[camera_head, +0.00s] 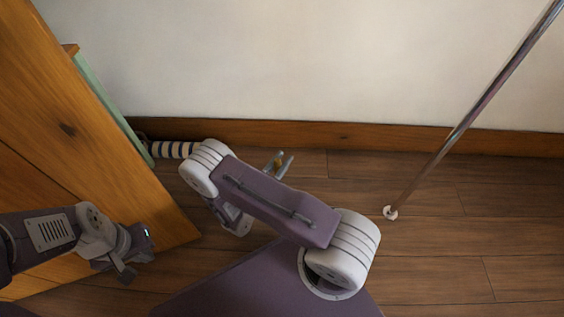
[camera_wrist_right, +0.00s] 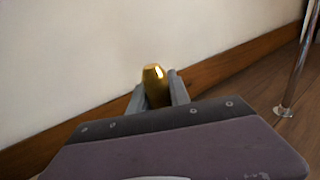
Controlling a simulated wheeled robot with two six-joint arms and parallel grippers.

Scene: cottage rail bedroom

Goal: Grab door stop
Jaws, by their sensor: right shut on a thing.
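A small brass-coloured piece with a rounded end, which looks like the door stop (camera_wrist_right: 154,85), sits between the fingers of my right gripper (camera_wrist_right: 158,95) in the right wrist view. The gripper is shut on it. The lower part of the piece is hidden behind the gripper body. In the head view the right gripper (camera_head: 279,163) is near the skirting board, beyond my right arm, and the piece is too small to make out clearly. My left gripper (camera_head: 136,262) is at the lower left, in front of the wooden door; its jaw opening is unclear.
A wooden door or panel (camera_head: 75,125) with a green edge fills the left. A blue-and-white striped roll (camera_head: 172,150) lies by the wall. A slanting metal pole (camera_head: 450,141) meets the floor at right. Plank floor (camera_head: 430,235) is clear around it.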

